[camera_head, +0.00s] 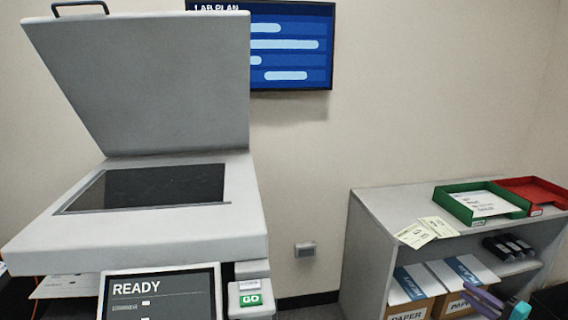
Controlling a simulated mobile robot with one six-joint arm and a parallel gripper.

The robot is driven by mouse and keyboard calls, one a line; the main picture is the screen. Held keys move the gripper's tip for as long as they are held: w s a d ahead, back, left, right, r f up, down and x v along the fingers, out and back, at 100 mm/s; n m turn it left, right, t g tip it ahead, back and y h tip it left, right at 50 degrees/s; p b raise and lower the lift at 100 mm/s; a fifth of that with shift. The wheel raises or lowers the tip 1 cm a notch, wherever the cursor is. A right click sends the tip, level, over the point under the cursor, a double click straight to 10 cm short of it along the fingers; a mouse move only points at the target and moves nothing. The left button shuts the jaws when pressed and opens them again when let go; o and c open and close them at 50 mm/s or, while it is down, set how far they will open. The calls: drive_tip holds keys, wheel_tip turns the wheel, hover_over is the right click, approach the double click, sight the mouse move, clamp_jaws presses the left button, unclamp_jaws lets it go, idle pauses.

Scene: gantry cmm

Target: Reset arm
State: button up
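My gripper (500,300) shows only in part at the bottom right edge, in front of the low shelf. A purple finger and a teal finger stand apart, with nothing seen held between them. The rest of the gripper is cut off by the frame. A large copier (150,232) stands at the left with its lid (165,85) raised and its dark glass (150,187) bare. Its screen (160,297) reads READY, and a green GO button (250,299) sits beside it.
A low grey shelf (385,205) at the right bears a green tray (462,204) with paper, a red tray (535,191) and loose notes (428,232). Paper boxes (410,308) and dark items (508,247) sit inside. A wall screen (290,75) hangs behind. A gap separates copier and shelf.

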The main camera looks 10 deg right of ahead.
drive_tip(key=w+a+f+n+g+y+p, duration=0.15)
drive_tip(key=w+a+f+g, duration=0.25)
drive_tip(key=a+f, duration=0.75)
drive_tip(key=w+a+f+n+g+y, duration=0.25)
drive_tip(key=w+a+f+g, duration=0.4)
drive_tip(key=a, duration=0.85)
drive_tip(key=s+a+f+n+g+p, duration=0.1)
drive_tip(key=s+a+f+n+g, duration=0.15)
drive_tip(key=a+f, duration=0.45)
drive_tip(key=s+a+f+n+g, duration=0.1)
drive_tip(key=s+a+f, duration=0.3)
drive_tip(key=a, duration=0.5)
drive_tip(key=s+a+f+n+g+h+p, duration=0.1)
drive_tip(key=s+a+f+n+g+h, duration=0.2)
drive_tip(key=s, duration=0.7)
drive_tip(key=s+a+f+n+g+h+p, duration=0.1)
drive_tip(key=s+a+f+n+g+h, duration=0.3)
drive_tip(key=s+a+f, duration=0.3)
drive_tip(key=shift+s+a+f+n+g+h, duration=0.3)
drive_tip(key=shift+s+a+n+g, duration=0.6)
drive_tip(key=shift+s, duration=1.3)
